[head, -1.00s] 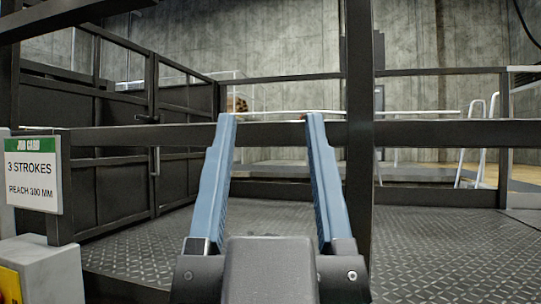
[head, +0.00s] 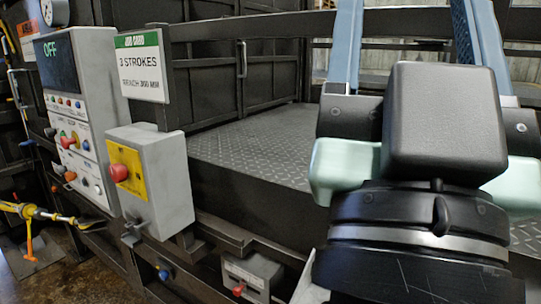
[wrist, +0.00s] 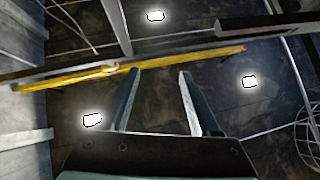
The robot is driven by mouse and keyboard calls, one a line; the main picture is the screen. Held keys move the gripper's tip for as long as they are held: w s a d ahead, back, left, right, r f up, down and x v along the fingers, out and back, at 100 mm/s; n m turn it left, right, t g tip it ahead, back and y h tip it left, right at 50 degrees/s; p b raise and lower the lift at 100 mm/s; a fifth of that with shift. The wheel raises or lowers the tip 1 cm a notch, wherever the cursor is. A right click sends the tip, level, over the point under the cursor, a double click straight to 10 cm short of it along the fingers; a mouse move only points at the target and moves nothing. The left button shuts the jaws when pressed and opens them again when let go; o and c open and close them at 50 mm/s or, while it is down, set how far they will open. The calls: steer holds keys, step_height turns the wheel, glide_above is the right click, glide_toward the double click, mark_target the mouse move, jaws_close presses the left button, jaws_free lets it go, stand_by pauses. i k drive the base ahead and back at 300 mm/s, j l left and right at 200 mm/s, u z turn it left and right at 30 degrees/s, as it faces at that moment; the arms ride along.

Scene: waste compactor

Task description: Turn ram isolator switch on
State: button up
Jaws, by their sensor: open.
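In the head view a grey control panel (head: 75,115) stands at the left with a dark display reading OFF, a gauge on top and several buttons and knobs. A grey box (head: 155,195) beside it has a red mushroom button (head: 124,170) on a yellow plate and a small grey handle (head: 132,232) low on it. A small labelled box (head: 252,275) with a red knob (head: 238,290) is lower down. I cannot read which control is the ram isolator switch. My gripper (wrist: 160,74) is open and empty, up and right of these controls; its fingertips leave the head view.
A job card (head: 142,67) reads 3 STROKES, REACH 300 MM. Dark rails and a tread-plate deck (head: 262,145) lie behind the controls. A yellow tool (head: 30,212) shows at lower left. The wrist view shows a yellow bar (wrist: 75,78), ceiling lights and grey walls.

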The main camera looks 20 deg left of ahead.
mark_target(119, 174)
steer(key=i+j, duration=0.1)
steer(key=j, duration=0.35)
steer(key=i+j, duration=0.1)
steer(key=j, duration=0.3)
steer(key=i+j+u, duration=0.1)
steer(key=j, duration=0.35)
steer(key=i+j, duration=0.1)
steer(key=j, duration=0.35)
